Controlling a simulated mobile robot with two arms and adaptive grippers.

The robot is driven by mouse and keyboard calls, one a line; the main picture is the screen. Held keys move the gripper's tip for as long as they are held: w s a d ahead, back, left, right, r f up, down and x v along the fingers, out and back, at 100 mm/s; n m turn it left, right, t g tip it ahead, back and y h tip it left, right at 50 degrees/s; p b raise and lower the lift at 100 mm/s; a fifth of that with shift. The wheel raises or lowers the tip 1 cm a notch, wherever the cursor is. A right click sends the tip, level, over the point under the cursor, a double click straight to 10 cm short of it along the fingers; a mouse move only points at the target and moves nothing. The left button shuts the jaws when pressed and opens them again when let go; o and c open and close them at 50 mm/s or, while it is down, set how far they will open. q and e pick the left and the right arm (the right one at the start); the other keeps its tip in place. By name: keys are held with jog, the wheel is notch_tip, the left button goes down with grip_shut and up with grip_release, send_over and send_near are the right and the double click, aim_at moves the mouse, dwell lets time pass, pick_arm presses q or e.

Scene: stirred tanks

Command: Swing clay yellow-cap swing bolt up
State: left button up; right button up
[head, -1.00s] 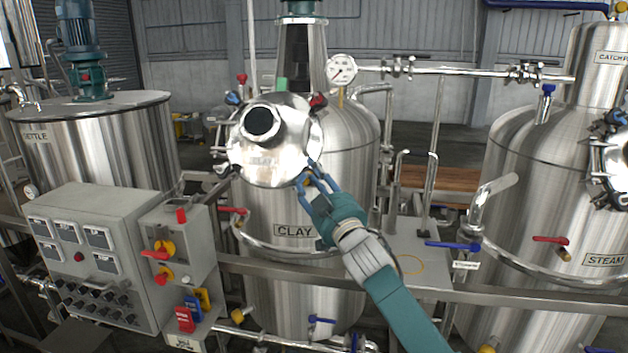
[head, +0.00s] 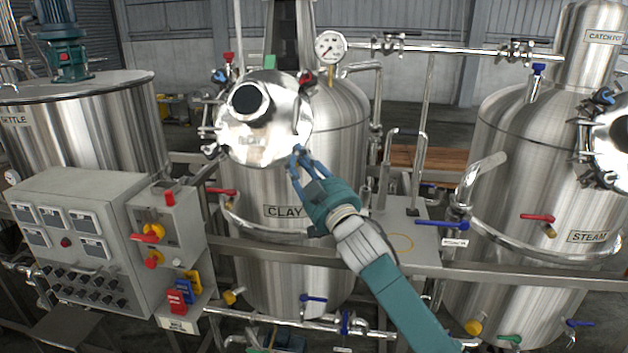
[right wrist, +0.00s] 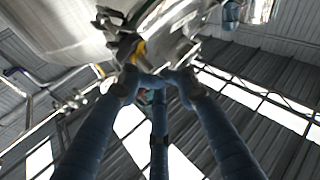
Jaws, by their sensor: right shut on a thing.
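The clay tank (head: 335,130) stands in the middle of the head view, with a CLAY plate (head: 284,211) on its front. Its round, shiny manway lid (head: 285,125) faces me, with clamps and coloured caps around the rim. My right gripper (head: 298,153) is at the lid's lower right rim, its fingertips close together. In the right wrist view, my right gripper (right wrist: 152,78) is shut at the rim, with the yellow cap of the swing bolt (right wrist: 139,48) just past the fingertips. The fingers hide most of the bolt, so its angle cannot be told. My left gripper is not in view.
A red cap (head: 306,79) and a blue cap (head: 219,76) sit on the lid's upper rim. A pressure gauge (head: 330,46) stands above the tank. A rail (head: 400,262) crosses in front. A control box (head: 75,240) is at left, the steam tank (head: 530,150) at right.

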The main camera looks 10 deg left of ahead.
jog(key=v, duration=0.9)
jog(key=shift+d+f, duration=0.2)
jog(key=shift+d, duration=0.15)
